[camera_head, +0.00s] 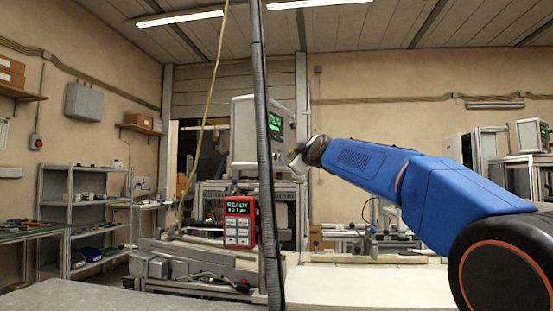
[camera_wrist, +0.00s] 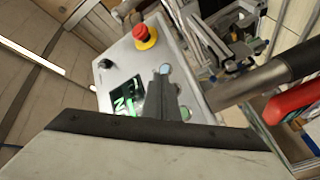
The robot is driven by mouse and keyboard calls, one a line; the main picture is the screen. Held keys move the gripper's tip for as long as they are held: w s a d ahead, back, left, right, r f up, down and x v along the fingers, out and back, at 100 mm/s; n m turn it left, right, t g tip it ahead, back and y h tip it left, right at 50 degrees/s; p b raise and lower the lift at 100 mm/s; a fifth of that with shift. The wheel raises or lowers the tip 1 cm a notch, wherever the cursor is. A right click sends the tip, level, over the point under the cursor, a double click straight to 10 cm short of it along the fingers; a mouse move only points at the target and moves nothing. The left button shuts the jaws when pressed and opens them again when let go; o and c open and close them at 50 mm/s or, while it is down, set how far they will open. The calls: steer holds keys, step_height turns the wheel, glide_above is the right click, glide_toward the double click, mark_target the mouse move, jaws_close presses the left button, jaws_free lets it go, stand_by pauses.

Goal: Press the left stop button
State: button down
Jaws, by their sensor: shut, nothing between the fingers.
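A grey control panel (camera_wrist: 122,62) with a green-lit screen (camera_wrist: 125,100) fills the middle of the wrist view. On it is a red mushroom stop button (camera_wrist: 144,35) with a yellow collar. My gripper (camera_wrist: 163,72) is shut and empty, in front of the panel and below the red button in the picture; I cannot tell whether it touches the panel. In the head view the control box (camera_head: 243,147) stands behind a dark cable, and my gripper (camera_head: 296,160) is at its right side. The red button cannot be made out on the box there.
A red READY box (camera_head: 239,208) hangs below the control box. A dark vertical cable (camera_head: 262,90) crosses the head view. Another small red button (camera_head: 37,141) is on the left wall. In the wrist view, a dark knob (camera_wrist: 105,65) and a green button (camera_wrist: 186,113) are on the panel.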

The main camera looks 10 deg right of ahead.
steer(key=shift+w+a, duration=0.7)
steer(key=shift+a, duration=0.35)
steer(key=shift+w+a, duration=0.1)
steer(key=shift+a, duration=0.1)
stand_by(1.3)
steer(key=shift+w+a, duration=0.15)
steer(key=shift+w+a, duration=0.2)
steer(key=shift+a, duration=0.15)
stand_by(0.9)
steer(key=shift+d, duration=0.1)
steer(key=shift+s+d, duration=0.45)
steer(key=shift+d, duration=0.1)
steer(key=shift+d, duration=0.1)
stand_by(0.3)
steer(key=s+d, duration=0.1)
steer(key=d, duration=0.1)
steer(key=s+d, duration=0.2)
stand_by(0.4)
